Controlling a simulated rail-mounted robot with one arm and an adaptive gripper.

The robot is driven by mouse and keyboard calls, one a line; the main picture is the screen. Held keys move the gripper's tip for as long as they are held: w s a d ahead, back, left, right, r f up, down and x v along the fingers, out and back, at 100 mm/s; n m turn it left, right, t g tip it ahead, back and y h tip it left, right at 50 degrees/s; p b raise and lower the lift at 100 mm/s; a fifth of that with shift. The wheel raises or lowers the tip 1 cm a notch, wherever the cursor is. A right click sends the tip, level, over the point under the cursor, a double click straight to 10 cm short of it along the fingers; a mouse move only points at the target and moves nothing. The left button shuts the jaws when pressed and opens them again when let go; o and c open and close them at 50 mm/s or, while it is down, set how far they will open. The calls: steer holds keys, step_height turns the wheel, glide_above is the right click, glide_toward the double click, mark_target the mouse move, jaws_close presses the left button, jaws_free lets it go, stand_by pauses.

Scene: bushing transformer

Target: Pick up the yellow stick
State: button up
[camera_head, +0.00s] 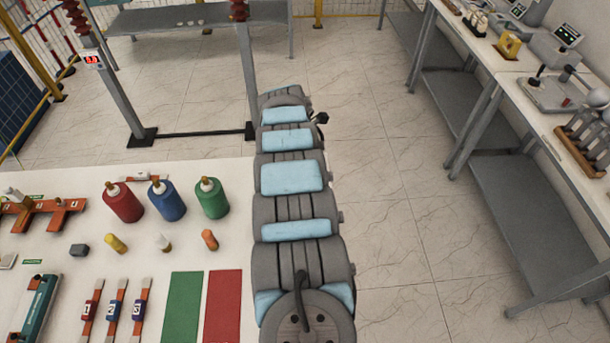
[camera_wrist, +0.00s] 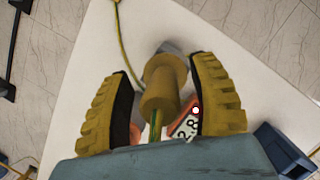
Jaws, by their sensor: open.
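In the wrist view, a yellow stick (camera_wrist: 160,88) with a wider collar stands between the two ribbed yellow fingers of my gripper (camera_wrist: 162,70). The fingers are open, with gaps between their dark pads and the stick. A green-and-yellow striped piece shows below the collar. The lower part is hidden by my gripper's body. In the head view my arm hides the gripper. A short yellow piece (camera_head: 115,243) lies on the white table (camera_head: 60,180) there; I cannot tell if it is the same thing.
The head view shows red (camera_head: 123,203), blue (camera_head: 167,202) and green (camera_head: 211,199) bottles on the table. Clear floor lies right of my arm.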

steer(key=shift+d+f, duration=0.1)
steer(key=shift+f, duration=0.45)
jaws_close()
